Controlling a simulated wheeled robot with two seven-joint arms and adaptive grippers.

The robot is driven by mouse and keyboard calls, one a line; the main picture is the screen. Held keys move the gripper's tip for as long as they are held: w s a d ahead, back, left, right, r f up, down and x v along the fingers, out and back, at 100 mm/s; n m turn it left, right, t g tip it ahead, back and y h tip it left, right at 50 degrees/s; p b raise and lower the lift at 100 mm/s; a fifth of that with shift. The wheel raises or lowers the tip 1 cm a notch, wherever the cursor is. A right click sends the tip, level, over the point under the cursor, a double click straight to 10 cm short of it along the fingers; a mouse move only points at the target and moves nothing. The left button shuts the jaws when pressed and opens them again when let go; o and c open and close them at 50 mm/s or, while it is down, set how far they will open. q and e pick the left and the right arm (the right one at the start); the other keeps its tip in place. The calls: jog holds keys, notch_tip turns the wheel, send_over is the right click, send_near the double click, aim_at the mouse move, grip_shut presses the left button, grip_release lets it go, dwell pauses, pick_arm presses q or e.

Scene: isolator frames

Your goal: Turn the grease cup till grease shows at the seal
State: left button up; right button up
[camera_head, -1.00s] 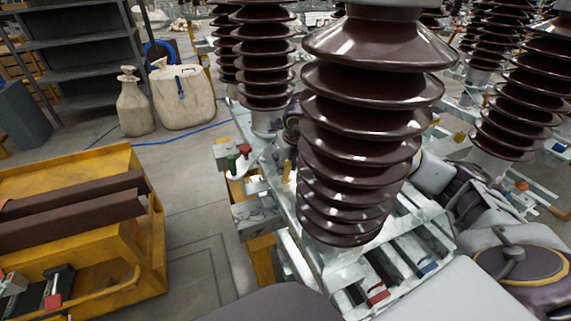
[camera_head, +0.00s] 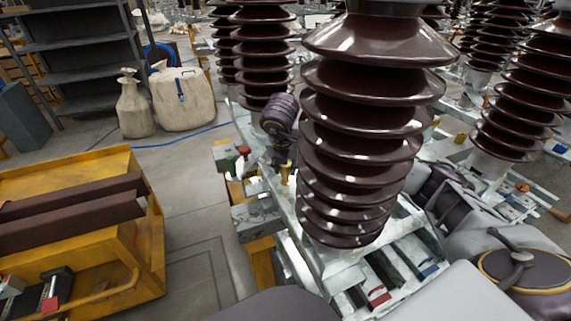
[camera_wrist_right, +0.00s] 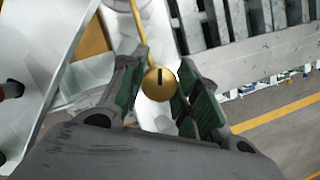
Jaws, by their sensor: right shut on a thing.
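The grease cup (camera_wrist_right: 159,84) is a round brass cap with a dark slot mark, in the middle of the right wrist view. My right gripper (camera_wrist_right: 166,88) has its green-padded fingers on either side of the cap and is shut on it. In the head view a brass part (camera_head: 287,172) shows just left of the big brown insulator, with my right gripper (camera_head: 281,157) at its top. The insulator hides much of my right arm there. I cannot make out the seal or any grease. My left gripper is not in view.
The ribbed brown insulator (camera_head: 362,125) stands close beside my right gripper on a pale metal frame (camera_head: 305,270). A red knob (camera_head: 244,150) is just left of the gripper. A yellow cart (camera_head: 95,265) stands at the left, with clear floor (camera_head: 195,215) between.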

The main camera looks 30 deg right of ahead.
dwell(0.3)
jog(key=o, duration=0.9)
jog(key=shift+o, duration=0.5)
jog(key=shift+r, duration=5)
jog(key=shift+r, duration=0.15)
